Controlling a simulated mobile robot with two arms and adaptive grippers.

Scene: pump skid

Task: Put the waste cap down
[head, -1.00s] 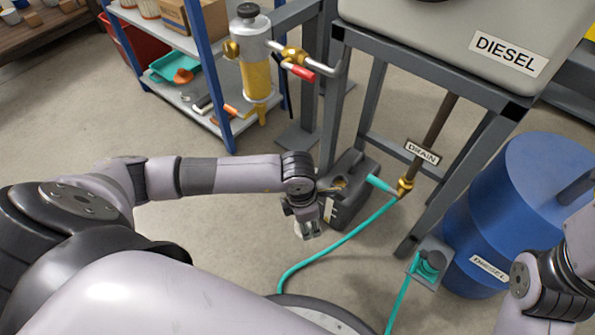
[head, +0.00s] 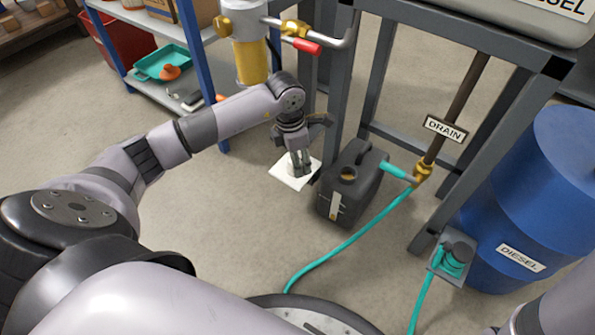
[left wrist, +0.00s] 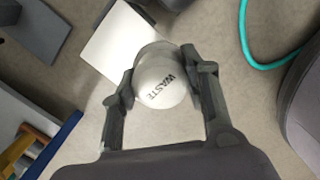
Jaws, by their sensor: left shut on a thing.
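The waste cap (left wrist: 160,80) is a round white cap lettered WASTE, seen in the left wrist view between my left fingers. My left gripper (head: 300,168) is shut on it; the fingers press on its two sides. In the head view the gripper hides most of the cap. A white square sheet (head: 283,181) lies on the floor below the gripper, and it also shows in the left wrist view (left wrist: 112,42). I cannot tell how far the cap is above it. My right gripper is not in view.
A dark waste can (head: 362,190) with an open mouth stands right of the gripper, with a teal hose beside it. A shelf (head: 165,90) is at upper left.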

